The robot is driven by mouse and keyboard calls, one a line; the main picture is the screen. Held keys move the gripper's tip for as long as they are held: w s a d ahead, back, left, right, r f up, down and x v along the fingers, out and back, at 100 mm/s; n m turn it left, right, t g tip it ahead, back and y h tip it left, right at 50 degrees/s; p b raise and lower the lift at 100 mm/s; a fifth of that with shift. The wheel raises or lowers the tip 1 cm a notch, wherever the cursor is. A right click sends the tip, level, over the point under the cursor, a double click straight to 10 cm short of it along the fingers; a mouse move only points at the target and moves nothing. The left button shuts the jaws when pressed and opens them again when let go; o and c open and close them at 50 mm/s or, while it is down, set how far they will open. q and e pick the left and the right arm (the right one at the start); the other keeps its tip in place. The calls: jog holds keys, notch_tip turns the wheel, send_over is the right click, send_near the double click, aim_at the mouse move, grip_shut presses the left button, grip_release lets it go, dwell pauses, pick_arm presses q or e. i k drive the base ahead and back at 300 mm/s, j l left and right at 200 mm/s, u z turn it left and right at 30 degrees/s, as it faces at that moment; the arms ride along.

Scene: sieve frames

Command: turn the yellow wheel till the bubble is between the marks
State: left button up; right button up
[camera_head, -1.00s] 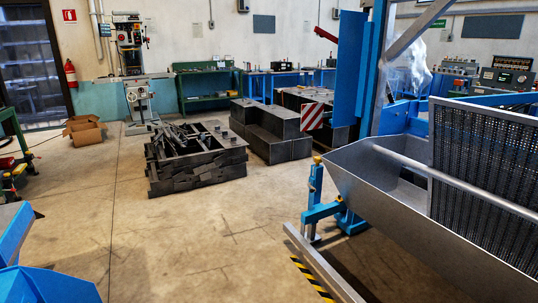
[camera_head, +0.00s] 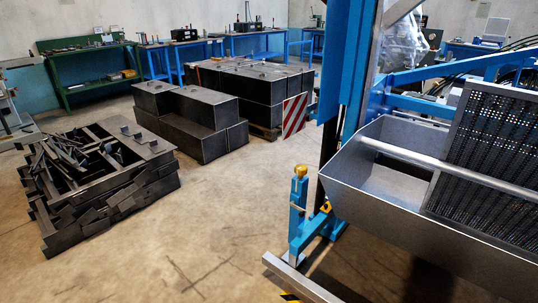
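A small yellow knob (camera_head: 300,170) sits on top of a short upright blue post (camera_head: 297,215) at the left end of the sieve machine's frame. It may be the yellow wheel, but it is too small to be sure. A second small yellow part (camera_head: 326,207) shows low beside the post. No bubble or marks can be made out. Neither of my grippers is in view.
A grey metal trough (camera_head: 380,185) with a dark perforated screen (camera_head: 495,150) fills the right. A low grey beam (camera_head: 300,280) juts out at floor level. Dark metal scrap (camera_head: 100,180) and dark blocks (camera_head: 195,120) stand left. The concrete floor (camera_head: 210,225) between is clear.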

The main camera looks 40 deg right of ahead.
aim_at(301, 169)
jog(key=i+j+z, duration=0.1)
jog(key=i+z, duration=0.25)
jog(key=i, duration=0.2)
jog(key=i+j+z, duration=0.35)
jog(key=i, duration=0.15)
jog(key=i+j+z, duration=0.4)
jog(key=i+l, duration=0.1)
jog(key=i, duration=0.05)
